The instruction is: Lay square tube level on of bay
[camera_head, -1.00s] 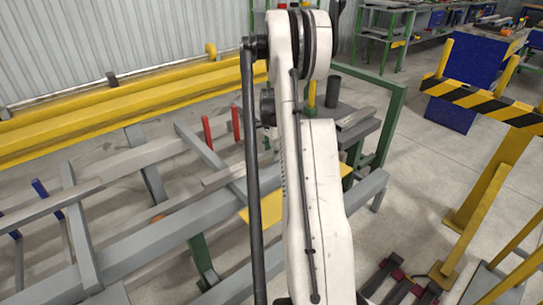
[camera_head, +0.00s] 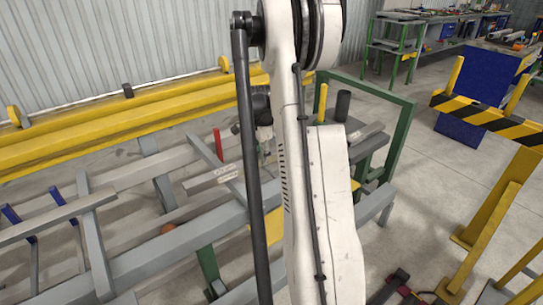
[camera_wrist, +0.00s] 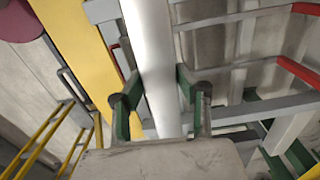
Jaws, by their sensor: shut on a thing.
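In the wrist view, my gripper (camera_wrist: 160,110) is shut on a pale square tube (camera_wrist: 150,50). Its green-padded fingers stand on both sides of the tube, which runs away from the palm up the picture. In the head view, my gripper (camera_head: 265,140) is mostly hidden by my arm. A light grey bar with a pale label (camera_head: 212,179) reaches out left of it; it looks like the held tube, above the rack. The grey rack (camera_head: 190,233) has a red post (camera_head: 218,143) and blue posts (camera_head: 58,197). Whether the tube touches anything is unclear.
Another grey bar (camera_head: 60,216) lies by the blue posts. A yellow beam (camera_head: 120,115) runs along the wall behind. A green frame (camera_head: 400,130) and a dark upright cylinder (camera_head: 342,106) stand at right.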

